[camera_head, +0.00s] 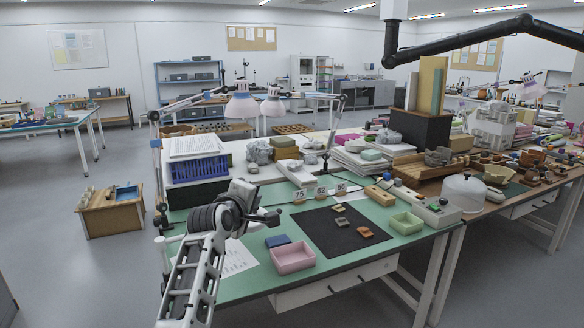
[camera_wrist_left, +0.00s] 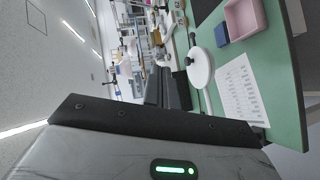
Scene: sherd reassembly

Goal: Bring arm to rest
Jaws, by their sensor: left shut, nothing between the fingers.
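My left gripper (camera_head: 274,219) is shut and empty, held above the left part of the green bench top (camera_head: 320,266). In the left wrist view its dark fingers (camera_wrist_left: 168,88) are together with nothing between them. A black mat (camera_head: 322,237) lies right of it, with several small sherds, among them a tan one (camera_head: 342,222) and an orange-brown one (camera_head: 365,232). The mat and sherds are apart from the gripper. My left arm comes up from the bottom of the head view and hides part of the bench's left end. My right gripper is not in view.
A pink tray (camera_head: 292,259), a blue block (camera_head: 278,240) and a printed sheet (camera_head: 234,259) lie near the gripper. A pale green tray (camera_head: 406,223) stands right of the mat. Number cards (camera_head: 321,191) and a blue basket (camera_head: 200,168) are behind. Open floor lies left.

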